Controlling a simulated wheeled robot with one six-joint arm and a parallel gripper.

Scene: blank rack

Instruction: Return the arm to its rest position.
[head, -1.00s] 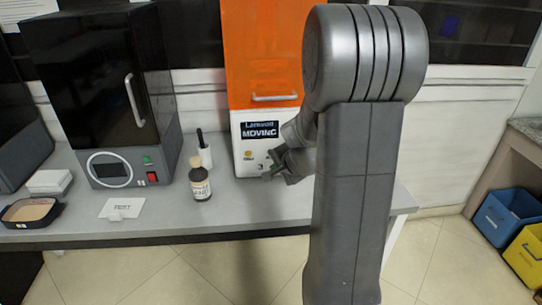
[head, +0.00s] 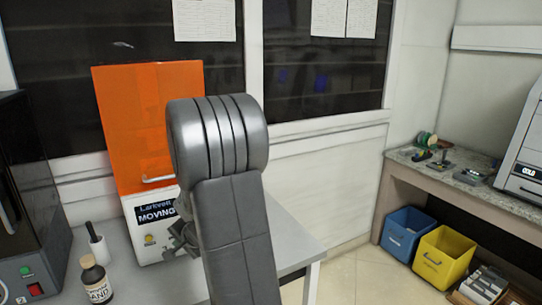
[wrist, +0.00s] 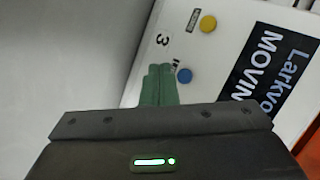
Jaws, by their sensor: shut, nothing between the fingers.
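My arm rises in front of the bench in the head view, its large grey joint near the middle of the picture. My gripper (head: 178,240) is partly hidden behind my arm, close to the white lower front of the orange-doored machine (head: 152,125). In the wrist view the green fingers (wrist: 159,86) are together with nothing between them. The machine's white panel (wrist: 213,60) lies beyond them, with a yellow button, a blue button and a dark label. I cannot tell whether the fingers touch the panel.
A brown bottle (head: 96,281) and a white bottle with a dark top (head: 98,246) stand on the bench (head: 290,243) left of my arm. A black oven (head: 30,190) is at far left. Blue (head: 405,232) and yellow (head: 441,254) bins sit under the right counter (head: 470,178).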

